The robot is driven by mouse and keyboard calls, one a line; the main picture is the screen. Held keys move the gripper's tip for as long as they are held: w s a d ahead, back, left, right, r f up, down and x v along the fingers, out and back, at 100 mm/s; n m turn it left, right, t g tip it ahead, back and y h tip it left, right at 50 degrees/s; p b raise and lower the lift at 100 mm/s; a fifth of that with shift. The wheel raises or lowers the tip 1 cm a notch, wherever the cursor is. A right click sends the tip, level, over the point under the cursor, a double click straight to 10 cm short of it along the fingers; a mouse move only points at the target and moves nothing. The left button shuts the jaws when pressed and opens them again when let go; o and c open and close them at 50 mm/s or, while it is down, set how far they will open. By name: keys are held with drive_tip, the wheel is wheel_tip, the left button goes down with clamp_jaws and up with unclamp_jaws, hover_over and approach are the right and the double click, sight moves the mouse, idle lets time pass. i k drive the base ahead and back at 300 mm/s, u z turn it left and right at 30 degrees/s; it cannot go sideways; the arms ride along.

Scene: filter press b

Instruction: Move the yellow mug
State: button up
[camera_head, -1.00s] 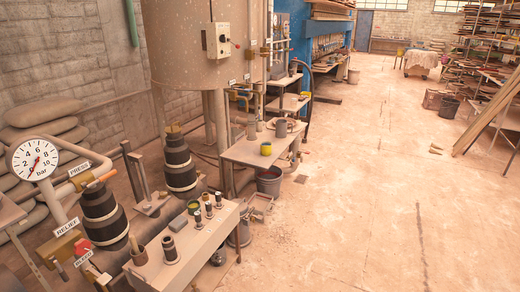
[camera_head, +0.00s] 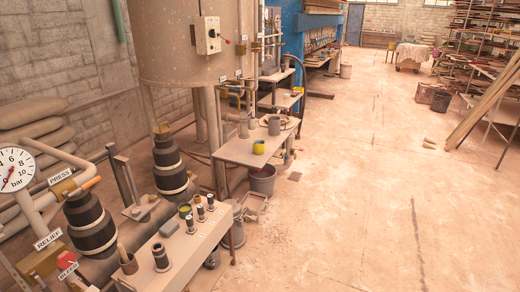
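The yellow mug (camera_head: 259,147) stands upright near the front edge of a small table (camera_head: 236,152), left of the picture's middle. Its upper rim looks darker than its body. A grey mug or jar (camera_head: 274,126) stands behind it to the right, and a grey cylinder (camera_head: 244,127) stands behind it to the left. My gripper and arm do not show in this view.
A bench (camera_head: 195,252) with several small jars and tools stands in the near left foreground. A grey bucket (camera_head: 262,180) stands on the floor below the table. A pressure gauge (camera_head: 14,168) and pipes are at the left edge. The floor (camera_head: 350,200) to the right is open.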

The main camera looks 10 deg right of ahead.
sight(260, 146)
drive_tip(key=z, duration=1.15)
drive_tip(key=i, duration=3)
